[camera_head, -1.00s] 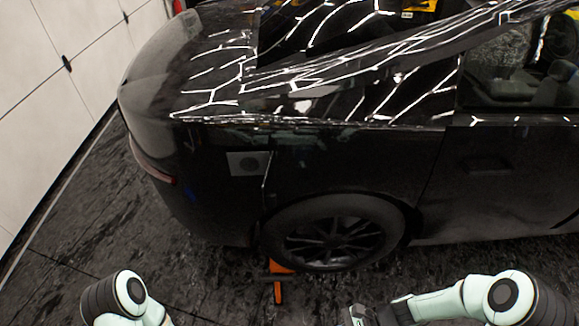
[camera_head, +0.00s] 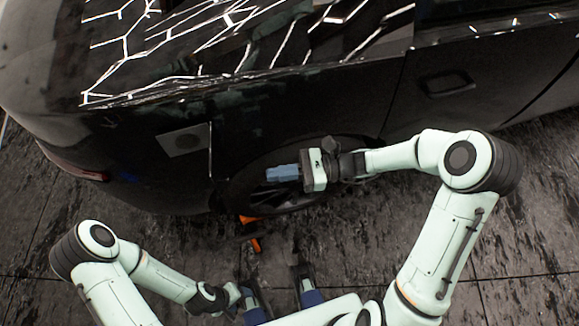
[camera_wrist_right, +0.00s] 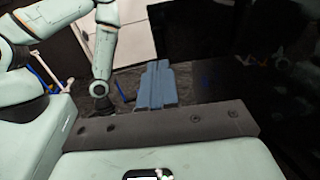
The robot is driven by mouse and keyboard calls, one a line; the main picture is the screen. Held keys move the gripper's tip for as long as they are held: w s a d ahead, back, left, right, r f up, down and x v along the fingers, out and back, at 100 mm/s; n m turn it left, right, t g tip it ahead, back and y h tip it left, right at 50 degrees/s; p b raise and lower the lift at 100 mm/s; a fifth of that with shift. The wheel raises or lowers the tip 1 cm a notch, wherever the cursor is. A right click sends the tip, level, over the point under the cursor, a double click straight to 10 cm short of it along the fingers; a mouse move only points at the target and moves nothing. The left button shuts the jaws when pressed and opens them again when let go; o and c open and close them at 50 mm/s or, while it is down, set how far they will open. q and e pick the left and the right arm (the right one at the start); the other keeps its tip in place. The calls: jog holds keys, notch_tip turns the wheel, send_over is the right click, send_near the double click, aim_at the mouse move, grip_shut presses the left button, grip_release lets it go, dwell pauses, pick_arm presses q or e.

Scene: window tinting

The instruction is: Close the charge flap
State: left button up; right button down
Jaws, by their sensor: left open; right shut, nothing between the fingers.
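The black car's charge port (camera_head: 184,140) is a grey square recess on the rear side panel in the head view. The charge flap (camera_head: 210,150) appears as a thin, edge-on strip at the recess's right edge, so it looks open and sticking out from the body. My right gripper (camera_head: 282,173) is shut and empty, in front of the rear wheel, to the right of and a little below the flap, apart from it. Its closed blue fingers (camera_wrist_right: 157,86) show in the right wrist view, where I cannot make out the flap. My left gripper (camera_head: 279,290) is open and empty, low near my base.
The rear wheel (camera_head: 265,185) is partly hidden behind my right gripper. An orange object (camera_head: 251,243) is on the floor beside it. The dark floor (camera_head: 150,215) left of the wheel is clear. A door handle (camera_head: 447,84) is farther right on the car.

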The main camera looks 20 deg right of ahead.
aim_at(230, 180)
jog(key=w+a, duration=0.1)
jog(key=a, duration=0.7)
jog(key=shift+w+a+b, duration=0.2)
jog(key=shift+w+b, duration=0.1)
jog(key=shift+w, duration=0.05)
